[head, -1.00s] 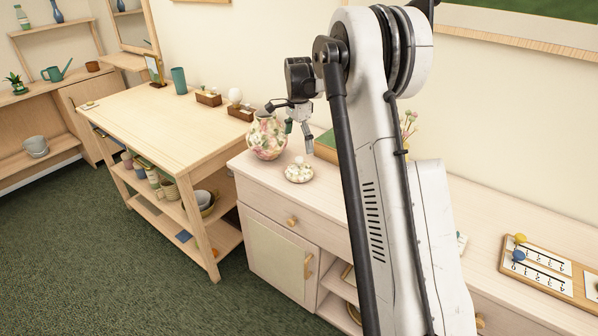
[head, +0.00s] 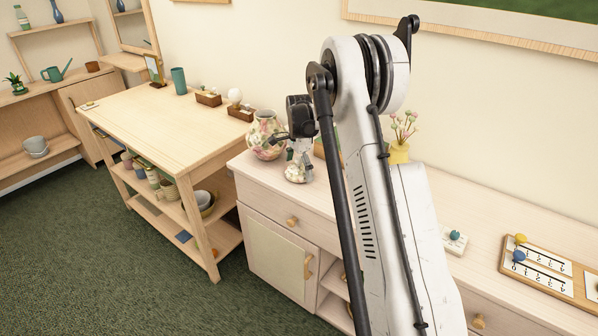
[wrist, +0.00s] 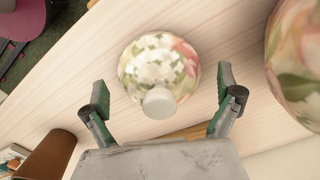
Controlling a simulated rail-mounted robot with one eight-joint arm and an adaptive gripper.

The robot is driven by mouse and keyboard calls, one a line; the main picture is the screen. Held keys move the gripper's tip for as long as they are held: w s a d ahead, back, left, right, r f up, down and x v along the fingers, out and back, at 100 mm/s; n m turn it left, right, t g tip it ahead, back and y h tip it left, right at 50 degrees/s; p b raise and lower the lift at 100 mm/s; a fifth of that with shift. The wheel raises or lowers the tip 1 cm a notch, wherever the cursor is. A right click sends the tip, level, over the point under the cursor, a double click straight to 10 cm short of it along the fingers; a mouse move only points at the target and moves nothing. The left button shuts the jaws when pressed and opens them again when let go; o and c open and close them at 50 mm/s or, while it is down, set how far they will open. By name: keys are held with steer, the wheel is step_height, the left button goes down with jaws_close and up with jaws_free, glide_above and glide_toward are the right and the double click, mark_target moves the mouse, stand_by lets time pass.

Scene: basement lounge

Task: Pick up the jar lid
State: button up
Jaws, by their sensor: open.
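The jar lid (wrist: 152,68) is round, with a white and pink flower pattern and a pale knob (wrist: 159,102) on top. In the head view the lid (head: 296,174) lies on the cabinet top, partly hidden by my gripper. My gripper (wrist: 160,90) is open, with its two green-padded fingers on either side of the lid's near part and nothing held. In the head view my gripper (head: 301,165) is low, just above the lid. The flowered jar (head: 266,138) stands left of the lid in the head view; the wrist view shows it at the right edge (wrist: 300,55).
The pale wooden cabinet (head: 262,172) carries the lid and jar. A yellow flower pot (head: 399,153) stands behind my arm. A counting board (head: 550,268) lies at the right. A wooden table (head: 150,120) with cups and boxes stands at the left.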

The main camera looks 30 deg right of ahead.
steer(key=c, duration=1.6)
steer(key=shift+o, duration=0.2)
